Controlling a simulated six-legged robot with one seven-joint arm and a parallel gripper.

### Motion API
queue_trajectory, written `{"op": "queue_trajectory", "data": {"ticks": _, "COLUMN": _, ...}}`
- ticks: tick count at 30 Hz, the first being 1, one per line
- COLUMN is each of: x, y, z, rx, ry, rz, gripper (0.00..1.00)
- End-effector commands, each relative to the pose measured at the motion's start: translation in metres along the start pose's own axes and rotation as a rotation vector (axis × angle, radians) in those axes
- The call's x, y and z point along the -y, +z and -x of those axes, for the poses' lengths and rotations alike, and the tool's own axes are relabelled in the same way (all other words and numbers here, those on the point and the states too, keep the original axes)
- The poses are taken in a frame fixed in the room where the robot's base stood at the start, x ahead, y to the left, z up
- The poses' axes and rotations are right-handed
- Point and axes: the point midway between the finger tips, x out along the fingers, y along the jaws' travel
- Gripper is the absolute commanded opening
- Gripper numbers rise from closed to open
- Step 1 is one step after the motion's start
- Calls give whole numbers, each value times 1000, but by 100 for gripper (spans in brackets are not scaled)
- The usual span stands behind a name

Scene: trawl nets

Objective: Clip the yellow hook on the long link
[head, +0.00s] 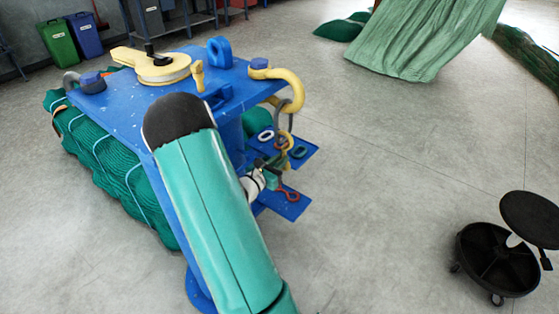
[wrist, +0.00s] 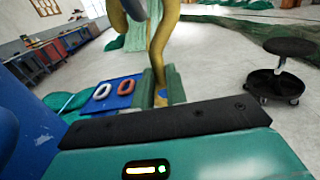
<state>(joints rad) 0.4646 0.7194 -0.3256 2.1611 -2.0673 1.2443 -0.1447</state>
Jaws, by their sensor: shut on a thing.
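My gripper (head: 271,170) is shut on the yellow hook, below the right edge of the blue bench. The hook (head: 286,138) rises above the fingers in the head view. In the wrist view the yellow hook (wrist: 160,50) stands up between the green fingertips (wrist: 162,90), its upper part close to the camera and cut off by the top edge. A grey link (head: 279,110), perhaps the long link, hangs from a yellow curved arm (head: 290,76) on the bench. A grey curved piece (wrist: 134,8) shows beside the hook in the wrist view. I cannot tell whether hook and link are joined.
The blue bench (head: 130,100) carries a yellow block and several fittings. Small blue shelves (head: 285,207) below hold loose links, including a white link (wrist: 102,92) and a red link (wrist: 127,86). Green netting lies behind. A black stool (head: 497,262) stands right; the floor between is clear.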

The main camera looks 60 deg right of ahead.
Motion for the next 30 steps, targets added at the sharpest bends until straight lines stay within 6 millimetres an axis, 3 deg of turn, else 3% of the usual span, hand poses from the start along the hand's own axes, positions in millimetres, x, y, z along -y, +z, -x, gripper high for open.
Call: {"op": "queue_trajectory", "data": {"ticks": 30, "x": -4, "y": -12, "z": 0, "rx": 3, "ry": -1, "rz": -2, "gripper": 0}}
